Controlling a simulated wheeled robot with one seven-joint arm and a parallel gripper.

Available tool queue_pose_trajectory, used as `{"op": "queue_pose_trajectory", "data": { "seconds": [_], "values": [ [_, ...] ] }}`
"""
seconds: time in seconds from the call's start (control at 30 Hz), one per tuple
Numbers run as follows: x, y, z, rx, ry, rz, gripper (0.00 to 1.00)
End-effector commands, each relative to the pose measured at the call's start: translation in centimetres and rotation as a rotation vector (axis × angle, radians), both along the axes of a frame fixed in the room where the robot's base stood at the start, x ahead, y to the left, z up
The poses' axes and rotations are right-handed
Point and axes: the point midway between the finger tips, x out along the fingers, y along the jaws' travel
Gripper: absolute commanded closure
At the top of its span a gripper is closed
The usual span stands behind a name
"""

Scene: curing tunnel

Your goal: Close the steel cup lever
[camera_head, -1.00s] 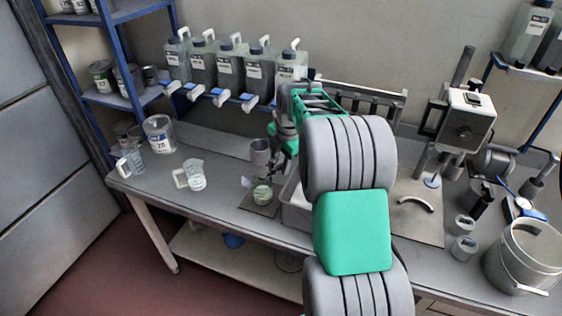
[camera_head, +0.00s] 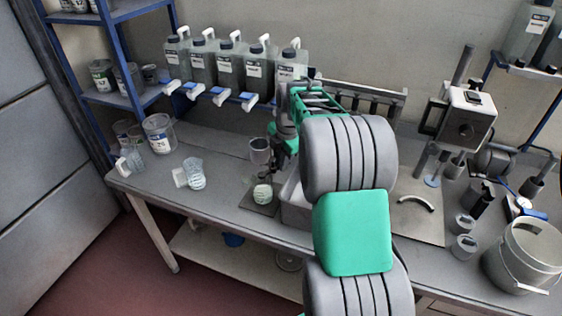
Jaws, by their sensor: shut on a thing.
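The steel cup (camera_head: 260,150) is a grey cylinder standing above the bench, left of my arm's end. Its lever is too small and too hidden by my gripper for me to tell its position. My gripper (camera_head: 268,173) is dark and small, just below and to the right of the steel cup. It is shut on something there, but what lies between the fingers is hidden. A small clear cup with pale green contents (camera_head: 262,194) stands below the steel cup on a dark plate (camera_head: 257,208).
A clear jug with a white handle (camera_head: 194,173) stands to the left, with another at the bench corner (camera_head: 131,160). Several canisters with taps (camera_head: 230,70) line the back. A grey bin (camera_head: 295,205) is close on the right. Bare bench (camera_head: 225,205) lies between jug and plate.

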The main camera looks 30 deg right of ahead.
Motion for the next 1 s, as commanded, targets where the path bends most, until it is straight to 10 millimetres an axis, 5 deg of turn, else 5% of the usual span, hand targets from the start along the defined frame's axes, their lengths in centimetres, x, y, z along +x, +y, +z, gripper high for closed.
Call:
{"op": "queue_pose_trajectory", "data": {
  "seconds": [1.0],
  "values": [
    [-2.1,0.9,0.1,0.0,0.0,-0.8,1.0]
  ]
}}
